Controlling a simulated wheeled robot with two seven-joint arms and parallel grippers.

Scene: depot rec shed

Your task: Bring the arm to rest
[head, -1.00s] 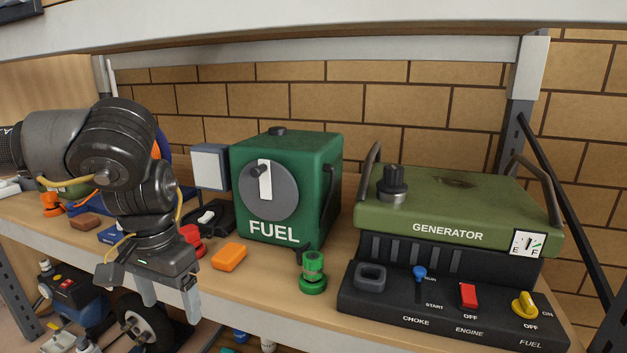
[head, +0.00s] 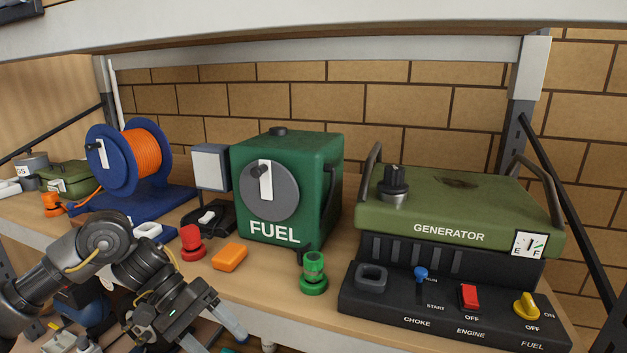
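My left arm comes in from the lower left. Its gripper (head: 220,338) hangs at the front edge of the shelf board (head: 265,290), low in the head view. Its two pale fingers are spread with nothing seen between them, and they point down and to the right. The lower finger is partly cut off by the picture's bottom edge. The orange block (head: 230,257) and the red knob-like piece (head: 192,243) lie on the shelf behind the gripper, apart from it. My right gripper is not in view.
On the shelf stand a green fuel can (head: 318,190), a generator (head: 460,210) with its control panel (head: 395,308), a green fitting (head: 313,275) and a blue reel with orange cord (head: 145,155). Other items lie on a lower level at the left.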

